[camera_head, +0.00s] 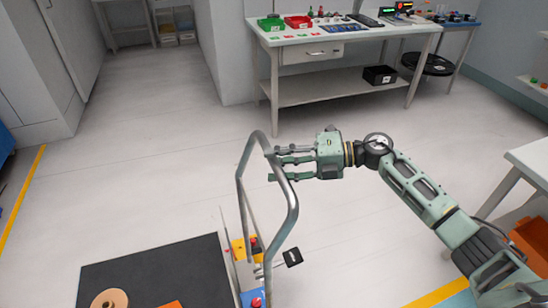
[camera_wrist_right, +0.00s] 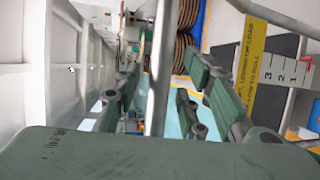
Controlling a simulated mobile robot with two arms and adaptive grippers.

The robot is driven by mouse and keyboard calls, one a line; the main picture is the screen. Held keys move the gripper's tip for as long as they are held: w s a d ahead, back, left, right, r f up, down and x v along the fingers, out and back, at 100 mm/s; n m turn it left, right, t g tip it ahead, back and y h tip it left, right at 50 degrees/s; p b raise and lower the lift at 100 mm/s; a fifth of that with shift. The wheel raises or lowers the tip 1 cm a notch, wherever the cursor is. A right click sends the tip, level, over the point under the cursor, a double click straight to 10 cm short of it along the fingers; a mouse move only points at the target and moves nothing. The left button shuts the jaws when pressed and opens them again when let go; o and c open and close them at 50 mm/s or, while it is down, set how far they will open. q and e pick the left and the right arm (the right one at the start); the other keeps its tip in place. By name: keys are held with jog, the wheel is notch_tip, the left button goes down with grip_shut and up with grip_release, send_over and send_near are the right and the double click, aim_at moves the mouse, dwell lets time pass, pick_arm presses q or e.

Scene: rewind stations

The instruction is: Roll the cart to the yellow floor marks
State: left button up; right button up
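The cart has a dark flat deck (camera_head: 190,262) at the bottom of the head view and a bent grey tube handle (camera_head: 294,212) standing at its right side. My right gripper (camera_head: 280,164) is at the upper part of the handle, coming from the right. In the right wrist view, a metal tube (camera_wrist_right: 158,75) runs between its spread fingers, with gaps on both sides, so it looks open around the tube. Yellow floor strips show at the left (camera_head: 22,205) and at the bottom right (camera_head: 440,293); I cannot tell which are the marks. My left gripper is out of view.
A workbench (camera_head: 340,37) with green and red bins stands at the back. A white table (camera_head: 532,160) and an orange bin (camera_head: 532,240) are at the right. A tan roll (camera_head: 110,298) sits on the deck. The floor left of the handle is clear.

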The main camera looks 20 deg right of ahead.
jog(key=shift+w+a+f, duration=0.1)
jog(key=shift+w+a, duration=0.1)
jog(key=shift+a, duration=0.3)
jog(key=shift+c, duration=0.3)
grip_shut()
